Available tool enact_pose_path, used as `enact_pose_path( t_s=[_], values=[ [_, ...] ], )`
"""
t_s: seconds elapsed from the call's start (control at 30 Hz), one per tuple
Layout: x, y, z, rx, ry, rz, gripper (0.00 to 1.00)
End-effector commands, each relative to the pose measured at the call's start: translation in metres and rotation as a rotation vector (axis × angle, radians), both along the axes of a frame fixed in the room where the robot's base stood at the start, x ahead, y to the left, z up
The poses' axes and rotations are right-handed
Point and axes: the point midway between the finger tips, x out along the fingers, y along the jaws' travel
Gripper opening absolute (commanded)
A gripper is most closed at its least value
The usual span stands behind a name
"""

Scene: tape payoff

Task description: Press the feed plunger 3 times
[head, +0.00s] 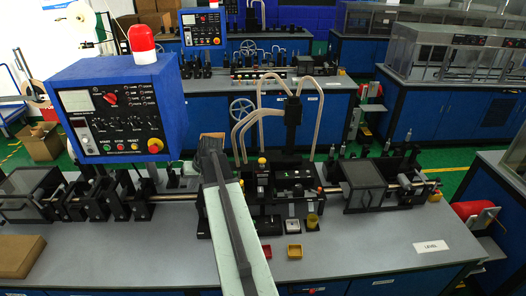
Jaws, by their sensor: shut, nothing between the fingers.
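My arm reaches from the bottom of the head view up to the machine on the grey bench. My gripper (210,147) is the dark end of it, shut and empty, at the left side of the black central unit (292,180). A small yellow-topped knob (262,161) stands upright on that unit, a little right of my gripper. It may be the feed plunger, but I cannot tell for sure. My gripper appears apart from the knob. My arm hides part of the machine's left middle and the bench below it.
A blue control box (118,112) with a red lamp stands at the left. Curved pale tubes (268,115) rise behind the unit. A cardboard box (20,256) lies left. The bench's right front is mostly clear.

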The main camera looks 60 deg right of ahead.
Motion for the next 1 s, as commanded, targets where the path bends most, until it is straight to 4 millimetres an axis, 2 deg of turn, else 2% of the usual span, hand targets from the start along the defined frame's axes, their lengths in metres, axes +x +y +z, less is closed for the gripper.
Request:
enact_pose_path(
  t_s=[0.03, 0.2, 0.3, 0.43, 0.5, 0.63, 1.0],
  values=[
    [-0.008, -0.038, 0.021, 0.002, -0.031, -0.056, 0.00],
    [-0.048, -0.145, 0.060, -0.001, -0.137, -0.218, 0.00],
    [-0.079, -0.202, 0.081, -0.009, -0.195, -0.308, 0.00],
    [-0.116, -0.257, 0.102, -0.023, -0.251, -0.400, 0.00],
    [-0.131, -0.277, 0.109, -0.031, -0.272, -0.434, 0.00],
    [-0.147, -0.296, 0.115, -0.036, -0.294, -0.468, 0.00],
    [-0.151, -0.299, 0.115, -0.039, -0.298, -0.476, 0.00]
  ],
)
